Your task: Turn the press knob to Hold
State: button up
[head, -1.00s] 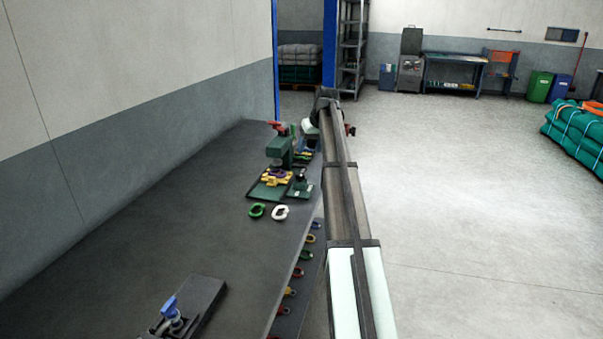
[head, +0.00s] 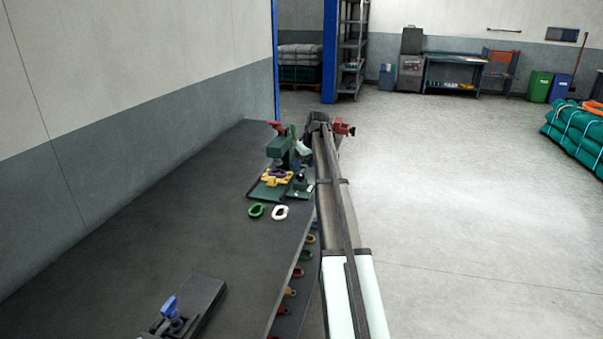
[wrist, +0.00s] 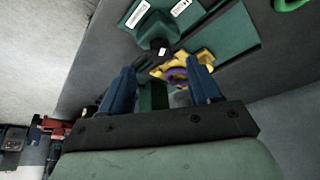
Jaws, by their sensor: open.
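The press (head: 279,147) is green with a red handle and stands on the bench's right side. A small green box with a dark knob (head: 301,178) sits at its right foot. In the wrist view, the knob (wrist: 154,28) has a dark end with a white mark and stands beside two white labels (wrist: 180,8), too blurred to read. My gripper (wrist: 160,67) is open, with blue fingers spread and nothing between them. The knob lies ahead of the fingertips and appears apart from them. In the head view my gripper is partly hidden and small, close to the press.
A yellow piece with a purple ring (wrist: 178,72) lies beyond the fingers. A green ring (head: 256,211) and a white ring (head: 280,212) lie in front of the press. A blue-handled clamp (head: 172,315) stands at the near edge. The bench (head: 150,225) is mostly clear.

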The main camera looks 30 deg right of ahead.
aim_at(300, 175)
jog(key=shift+x, duration=2.2)
jog(key=c, duration=1)
